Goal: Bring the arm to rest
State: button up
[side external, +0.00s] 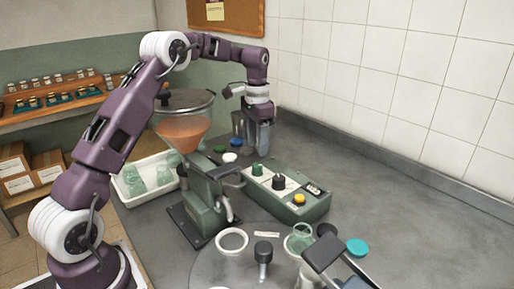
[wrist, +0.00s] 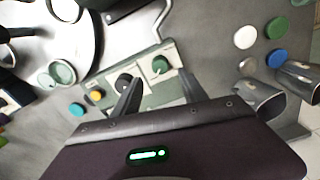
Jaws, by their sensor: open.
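My arm is raised and bent over the worktop in the side external view, with my gripper (side external: 258,128) pointing down at the back, beyond the green control box (side external: 290,192). Its fingers are hard to tell from the metal cups there. In the wrist view my gripper (wrist: 160,80) has two dark fingers spread apart with nothing between them. The control box with its knobs lies beyond the fingertips in that view. No object is held.
A hopper of orange filling (side external: 182,130) stands close beside my arm. Metal cups (wrist: 262,100) and loose lids, including a blue lid (wrist: 277,59), are near my gripper. A glass jar (side external: 298,243) and a teal lid (side external: 357,246) are at the front. The worktop's right side is clear.

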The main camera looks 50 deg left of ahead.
jog(key=s+d+r+t, duration=0.2)
jog(key=s+d+r, duration=0.85)
jog(key=r, duration=0.25)
jog(key=s+d+f+n+t, duration=0.1)
jog(key=s+d, duration=0.2)
jog(key=s, duration=0.8)
jog(key=s+d+f+n+t, duration=0.1)
jog(key=s+d, duration=0.3)
jog(key=s, duration=0.8)
jog(key=shift+s+t, duration=0.25)
jog(key=shift+t, duration=0.55)
